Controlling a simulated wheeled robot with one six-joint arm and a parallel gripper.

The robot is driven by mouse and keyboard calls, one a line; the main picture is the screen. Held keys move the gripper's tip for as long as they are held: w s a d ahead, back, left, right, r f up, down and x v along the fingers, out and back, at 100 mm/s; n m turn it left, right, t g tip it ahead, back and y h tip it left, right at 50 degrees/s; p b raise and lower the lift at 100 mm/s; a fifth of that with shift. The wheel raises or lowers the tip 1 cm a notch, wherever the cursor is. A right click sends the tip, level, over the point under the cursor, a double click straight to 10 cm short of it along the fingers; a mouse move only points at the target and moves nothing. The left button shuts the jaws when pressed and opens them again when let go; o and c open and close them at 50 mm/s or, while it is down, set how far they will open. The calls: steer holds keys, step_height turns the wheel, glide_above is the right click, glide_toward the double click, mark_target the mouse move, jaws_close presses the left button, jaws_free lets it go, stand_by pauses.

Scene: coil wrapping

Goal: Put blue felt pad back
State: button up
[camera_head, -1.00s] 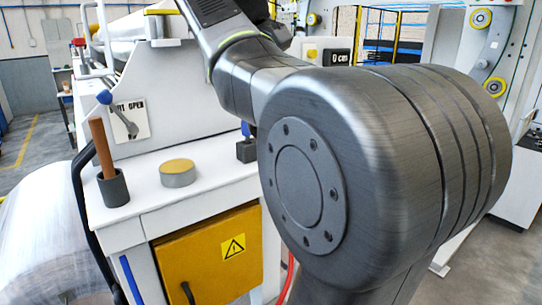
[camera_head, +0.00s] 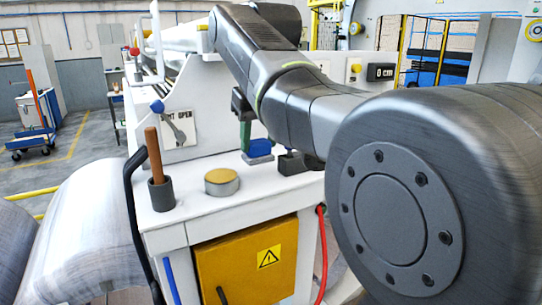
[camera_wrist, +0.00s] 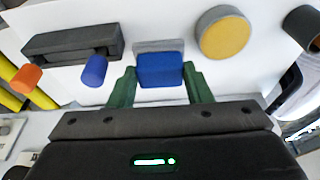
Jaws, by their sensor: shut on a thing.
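The blue felt pad (camera_wrist: 160,71) is between the two green fingers of my gripper (camera_wrist: 161,84) in the wrist view, which are shut on it. A flat grey piece (camera_wrist: 158,46) shows just beyond the pad's far edge; I cannot tell whether they touch. In the head view the pad (camera_head: 258,148) is low over the white worktop (camera_head: 200,208), beside a green finger (camera_head: 246,134). My arm hides part of the gripper there. I cannot tell whether the pad rests on the worktop.
A dark grey block (camera_wrist: 72,42) stands left of the pad in the wrist view, with blue (camera_wrist: 95,69) and orange (camera_wrist: 27,78) cylinders near it. A yellow-topped disc (camera_wrist: 223,33) and a dark cup (camera_head: 162,194) holding a brown stick (camera_head: 153,155) stand on the worktop.

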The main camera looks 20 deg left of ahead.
mark_target(260, 156)
steer(key=shift+f, duration=2)
steer(key=shift+f, duration=0.1)
steer(key=o, duration=0.9)
steer(key=v, duration=1.2)
